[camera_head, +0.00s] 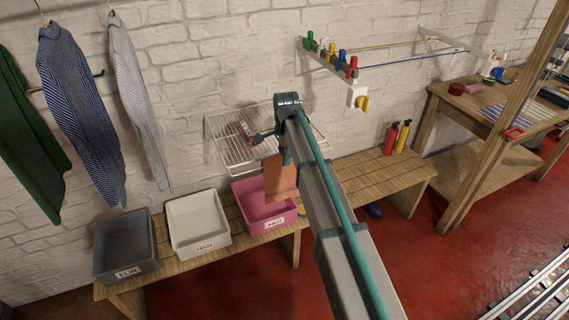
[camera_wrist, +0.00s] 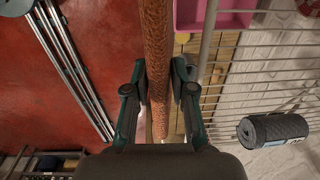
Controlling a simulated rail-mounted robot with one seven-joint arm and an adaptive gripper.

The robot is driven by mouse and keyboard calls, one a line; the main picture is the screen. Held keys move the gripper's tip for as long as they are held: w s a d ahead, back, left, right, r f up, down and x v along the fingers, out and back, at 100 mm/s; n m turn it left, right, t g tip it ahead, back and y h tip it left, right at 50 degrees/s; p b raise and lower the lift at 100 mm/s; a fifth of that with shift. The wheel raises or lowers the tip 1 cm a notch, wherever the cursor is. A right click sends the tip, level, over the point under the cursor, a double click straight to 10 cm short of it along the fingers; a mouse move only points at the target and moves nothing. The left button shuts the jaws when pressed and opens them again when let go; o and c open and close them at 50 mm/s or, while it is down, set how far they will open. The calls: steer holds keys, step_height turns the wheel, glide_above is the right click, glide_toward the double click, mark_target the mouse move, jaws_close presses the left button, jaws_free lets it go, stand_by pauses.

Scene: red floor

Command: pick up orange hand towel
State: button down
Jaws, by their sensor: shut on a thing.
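The orange hand towel (camera_head: 281,178) hangs from my gripper (camera_head: 285,152) in the head view, in front of the wall rack and above the pink bin. In the wrist view the towel (camera_wrist: 156,60) is seen edge-on as a narrow orange strip. My gripper (camera_wrist: 159,88) has its two fingers closed on it from both sides. The towel is clear of the bench as far as I can tell. Part of it is hidden behind my arm in the head view.
A white wire rack (camera_head: 228,140) on the wall is close beside my gripper, with a dark rolled item (camera_wrist: 272,130) on it. A pink bin (camera_head: 262,212), a white bin (camera_head: 197,222) and a grey bin (camera_head: 125,246) stand on the wooden bench (camera_head: 363,172). Red floor is open in front.

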step_height(320, 180, up, 8)
steer(key=shift+s+r+b, duration=0.1)
steer(key=shift+r+b, duration=0.1)
steer(key=shift+b, duration=0.9)
steer(key=s+d+b, duration=0.3)
steer(key=s+d, duration=0.3)
steer(key=s, duration=0.6)
steer(key=shift+s+d+r+b, duration=0.3)
steer(key=shift+d+r, duration=0.05)
steer(key=shift+d, duration=0.05)
steer(key=shift+r, duration=0.1)
step_height(320, 180, up, 8)
steer(key=p, duration=0.6)
